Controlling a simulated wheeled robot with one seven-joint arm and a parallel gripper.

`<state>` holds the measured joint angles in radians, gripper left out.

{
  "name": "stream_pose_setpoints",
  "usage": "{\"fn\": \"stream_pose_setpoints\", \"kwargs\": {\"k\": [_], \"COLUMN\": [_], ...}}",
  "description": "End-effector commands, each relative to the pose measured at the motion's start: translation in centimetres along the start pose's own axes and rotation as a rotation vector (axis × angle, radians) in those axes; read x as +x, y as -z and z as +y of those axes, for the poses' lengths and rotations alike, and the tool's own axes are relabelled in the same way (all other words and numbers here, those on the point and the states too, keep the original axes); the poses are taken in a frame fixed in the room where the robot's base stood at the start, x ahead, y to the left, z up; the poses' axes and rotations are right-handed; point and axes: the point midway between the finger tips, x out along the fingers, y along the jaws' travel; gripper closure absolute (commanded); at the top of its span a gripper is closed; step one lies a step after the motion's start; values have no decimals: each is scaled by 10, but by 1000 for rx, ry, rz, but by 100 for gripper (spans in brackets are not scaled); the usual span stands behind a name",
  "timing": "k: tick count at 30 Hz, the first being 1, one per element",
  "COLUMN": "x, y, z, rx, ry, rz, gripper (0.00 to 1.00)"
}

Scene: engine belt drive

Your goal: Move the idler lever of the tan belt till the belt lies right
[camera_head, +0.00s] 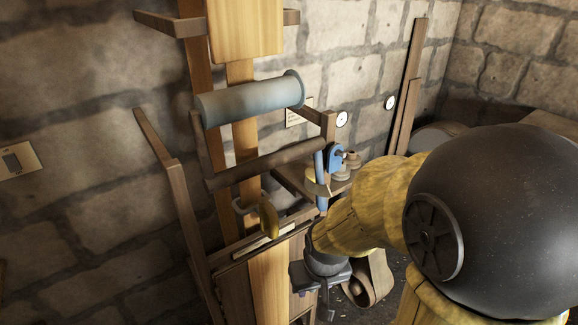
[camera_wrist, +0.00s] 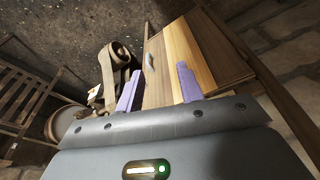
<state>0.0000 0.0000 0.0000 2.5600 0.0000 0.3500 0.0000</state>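The tan belt (camera_head: 244,145) runs upright as a broad strip over the wooden frame, behind a blue-grey roller (camera_head: 250,99). A yellow handle-like piece (camera_head: 269,217) stands beside the belt's right edge, below the roller. A blue upright bar (camera_head: 321,180) and a blue bracket (camera_head: 336,157) are further right; I cannot tell for certain which part is the idler lever. My gripper (camera_head: 325,300) is low, right of the belt, apart from these parts. In the wrist view its two purple fingers (camera_wrist: 158,86) stand apart with nothing seen held between them.
A wooden cabinet-like body (camera_wrist: 205,55) with a small metal handle lies beyond the fingers in the wrist view. A loose brown belt loop (camera_wrist: 118,62) is beside it. A slatted rack (camera_wrist: 22,90) stands further left. Wooden rails (camera_head: 265,165) cross the frame near the belt.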

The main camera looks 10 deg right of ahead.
Motion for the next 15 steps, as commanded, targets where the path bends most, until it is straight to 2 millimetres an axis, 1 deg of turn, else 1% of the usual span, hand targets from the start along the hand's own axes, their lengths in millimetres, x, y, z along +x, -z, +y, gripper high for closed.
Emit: {"fn": "stream_pose_setpoints", "kwargs": {"k": [1, 2, 3, 5, 7, 8, 11, 15], "x": [0, 0, 0, 2, 6, 8, 17, 28], "y": [0, 0, 2, 6, 17, 23, 51, 95], "z": [0, 0, 1, 5, 14, 19, 42, 78], "rx": [0, 0, 0, -1, -8, -14, -38, -97], "ry": [0, 0, -2, -9, -25, -35, -69, -101], "rz": [0, 1, 5, 19, 53, 73, 168, 329], "gripper": [59, 53, 50, 50, 50, 50, 50, 50]}}
